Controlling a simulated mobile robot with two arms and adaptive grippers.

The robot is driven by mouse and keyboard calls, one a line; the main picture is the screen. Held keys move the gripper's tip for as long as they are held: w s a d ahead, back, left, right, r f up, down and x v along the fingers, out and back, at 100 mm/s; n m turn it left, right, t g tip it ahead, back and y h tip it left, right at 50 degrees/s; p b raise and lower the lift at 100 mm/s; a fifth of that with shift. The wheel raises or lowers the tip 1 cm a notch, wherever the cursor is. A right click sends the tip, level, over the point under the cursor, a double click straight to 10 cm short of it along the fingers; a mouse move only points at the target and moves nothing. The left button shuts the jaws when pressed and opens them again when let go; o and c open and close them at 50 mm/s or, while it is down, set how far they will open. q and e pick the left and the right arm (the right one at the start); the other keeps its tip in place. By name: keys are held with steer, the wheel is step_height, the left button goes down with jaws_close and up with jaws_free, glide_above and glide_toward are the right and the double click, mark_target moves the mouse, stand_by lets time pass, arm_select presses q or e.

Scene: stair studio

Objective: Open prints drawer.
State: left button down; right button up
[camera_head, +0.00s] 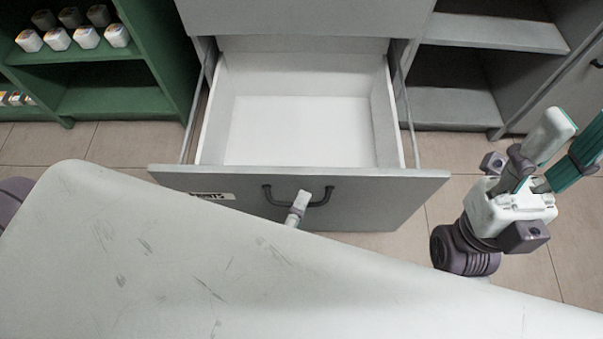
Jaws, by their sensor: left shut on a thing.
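The prints drawer (400,187) is a grey-fronted drawer pulled well out of its cabinet, with an empty white interior. A pale label, partly hidden, sits on the left of its front. Its dark bow handle (268,194) is near the middle of the front. My left gripper (300,201) is shut on the handle near its middle. Only its pale end shows; the rest is hidden behind a large pale surface in the foreground.
The grey cabinet (310,17) stands behind the drawer. A green shelf (100,92) with several small white-topped items is at the left. Grey open shelves (495,34) are at the right. Tiled floor (120,141) shows on both sides of the drawer.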

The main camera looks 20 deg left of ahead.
arm_select(q)
steer(key=shift+s+d, duration=0.2)
steer(key=shift+s, duration=0.6)
steer(key=c, duration=1.2)
jaws_free()
steer(key=shift+s, duration=0.1)
steer(key=s, duration=0.4)
steer(key=s+a, duration=0.1)
steer(key=s, duration=0.2)
steer(key=s+f, duration=0.1)
steer(key=s, duration=0.3)
steer(key=shift+s+a, duration=0.2)
steer(key=shift+s, duration=0.15)
